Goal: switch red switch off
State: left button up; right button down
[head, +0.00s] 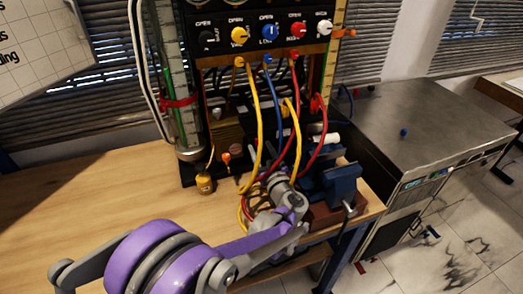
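The red switch (298,29) is a round red knob on the black panel (262,30) of the gauge rig, with a small label above it. It sits right of a blue knob (270,32) and left of a white knob (324,27). My purple and grey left arm comes in from the lower left. Its gripper (282,178) is low in front of the rig among the hoses, well below the red switch and apart from it. The fingers are small and mixed with the hoses, so their opening cannot be made out. My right gripper is not in view.
Yellow, blue and red hoses (251,120) hang from the panel. A blue vise (338,182) stands at the table's right edge. A small yellow weight (204,184) stands on the wooden table (90,205), which is clear at left. A grey cabinet (420,120) stands right.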

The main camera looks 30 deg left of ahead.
pick_arm(q)
jog(key=v, duration=1)
jog(key=shift+s+d, duration=0.3)
jog(key=shift+s, duration=0.05)
jog(key=shift+f, duration=0.15)
